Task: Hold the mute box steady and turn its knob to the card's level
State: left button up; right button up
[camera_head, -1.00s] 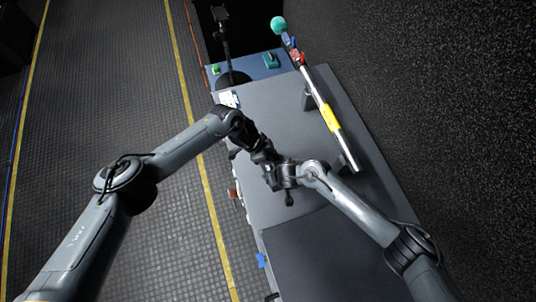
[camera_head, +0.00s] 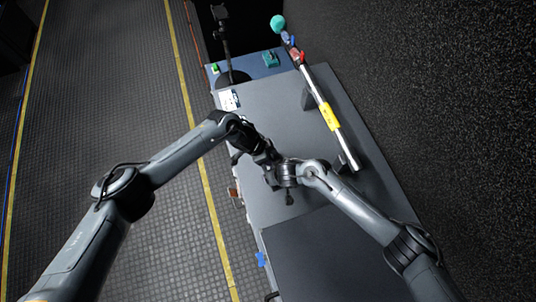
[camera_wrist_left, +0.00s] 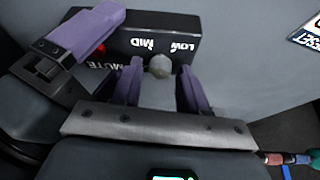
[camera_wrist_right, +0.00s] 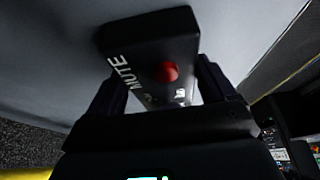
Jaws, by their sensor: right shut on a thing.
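The mute box (camera_wrist_left: 190,33) is a black block lettered MUTE, MID and LOW in the left wrist view, where the letters appear upside down. Its pale round knob (camera_wrist_left: 159,66) sits between the tips of my left gripper (camera_wrist_left: 161,72). The purple left fingers stand apart on both sides of it, with no clear contact. My right gripper (camera_wrist_right: 158,72) is shut on the box's MUTE end, beside the red button (camera_wrist_right: 167,72). A card lettered RESET (camera_wrist_left: 308,33) is partly in view at the right; its full text is cut off. In the head view my arms mostly hide the box.
The grey desk (camera_head: 270,100) is clear around the arms. A white printed card (camera_head: 229,99) lies on its left edge. A pole with a yellow band (camera_head: 329,117) rests on supports at the right. A teal object (camera_head: 270,60) sits at the back.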

pick_arm(q)
jog(key=shift+o, duration=0.6)
jog(key=shift+r, duration=0.15)
jog(key=v, duration=1.1)
jog(key=shift+r, duration=0.35)
jog(key=shift+a, duration=0.1)
jog(key=s+a+f+t+h, duration=0.2)
jog(key=a+f+t+h, duration=0.1)
jog(key=a+f+h, duration=0.4)
jog(key=shift+h, duration=0.6)
jog(key=x, duration=1.2)
jog(key=shift+s+d+f, duration=0.2)
jog(key=shift+s, duration=0.05)
